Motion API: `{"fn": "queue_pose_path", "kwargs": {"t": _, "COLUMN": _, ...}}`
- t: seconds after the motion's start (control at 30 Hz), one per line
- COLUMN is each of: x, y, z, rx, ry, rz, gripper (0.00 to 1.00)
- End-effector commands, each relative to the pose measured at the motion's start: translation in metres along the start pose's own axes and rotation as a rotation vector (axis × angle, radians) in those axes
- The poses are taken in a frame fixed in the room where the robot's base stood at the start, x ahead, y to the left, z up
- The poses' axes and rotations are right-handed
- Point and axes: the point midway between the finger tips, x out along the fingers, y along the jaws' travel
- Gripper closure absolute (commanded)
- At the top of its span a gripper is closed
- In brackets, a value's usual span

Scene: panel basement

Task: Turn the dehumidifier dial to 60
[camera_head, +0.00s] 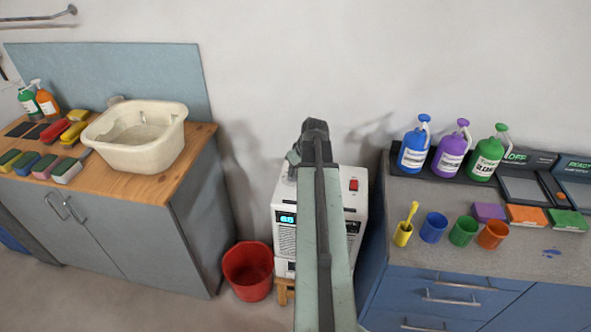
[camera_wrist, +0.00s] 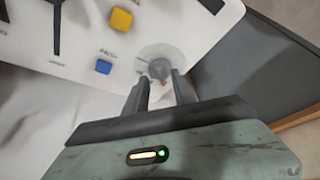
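The dehumidifier (camera_head: 284,200) is a white box with a lit blue display on its front and a red switch on top. My arm covers its middle in the head view. In the wrist view its white panel (camera_wrist: 75,77) fills the upper left. A pale, translucent round knob (camera_wrist: 163,52) sits at the panel's edge; I cannot read a setting on it. My gripper (camera_wrist: 162,80) has its two dark fingers apart, with the tips at the knob's lower edge. I cannot tell whether they touch it. The fingertips are not clear in the head view.
The wrist view shows a yellow button (camera_wrist: 121,19), a blue button (camera_wrist: 103,67) and a black part (camera_wrist: 57,28) on the panel. A red bucket (camera_head: 248,272) stands left of the dehumidifier. A blue cabinet (camera_head: 440,290) is close on the right, a grey cabinet (camera_head: 130,235) left.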

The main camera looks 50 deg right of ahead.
Motion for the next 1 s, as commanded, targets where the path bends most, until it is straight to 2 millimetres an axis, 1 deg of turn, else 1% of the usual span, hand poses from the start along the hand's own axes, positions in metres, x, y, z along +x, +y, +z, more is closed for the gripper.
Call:
{"fn": "queue_pose_path", "kwargs": {"t": 0.03, "x": -0.018, "y": -0.001, "z": -0.002, "rx": 0.001, "ry": 0.000, "rz": 0.000, "gripper": 0.69}}
{"fn": "queue_pose_path", "kwargs": {"t": 0.1, "x": -0.032, "y": -0.001, "z": -0.002, "rx": 0.000, "ry": -0.001, "rz": 0.000, "gripper": 0.69}}
{"fn": "queue_pose_path", "kwargs": {"t": 0.2, "x": -0.051, "y": -0.001, "z": -0.002, "rx": 0.001, "ry": -0.001, "rz": 0.000, "gripper": 0.69}}
{"fn": "queue_pose_path", "kwargs": {"t": 0.3, "x": -0.062, "y": 0.000, "z": 0.000, "rx": 0.002, "ry": -0.002, "rz": 0.000, "gripper": 0.69}}
{"fn": "queue_pose_path", "kwargs": {"t": 0.83, "x": -0.059, "y": -0.002, "z": 0.000, "rx": -0.003, "ry": -0.002, "rz": -0.002, "gripper": 0.69}}
{"fn": "queue_pose_path", "kwargs": {"t": 0.87, "x": -0.058, "y": -0.006, "z": -0.002, "rx": -0.009, "ry": -0.002, "rz": -0.004, "gripper": 0.69}}
{"fn": "queue_pose_path", "kwargs": {"t": 0.93, "x": -0.054, "y": -0.025, "z": -0.013, "rx": -0.041, "ry": -0.001, "rz": -0.017, "gripper": 0.69}}
{"fn": "queue_pose_path", "kwargs": {"t": 0.97, "x": -0.051, "y": -0.039, "z": -0.020, "rx": -0.064, "ry": -0.001, "rz": -0.027, "gripper": 0.69}}
{"fn": "queue_pose_path", "kwargs": {"t": 1.0, "x": -0.046, "y": -0.063, "z": -0.031, "rx": -0.102, "ry": -0.001, "rz": -0.042, "gripper": 0.69}}
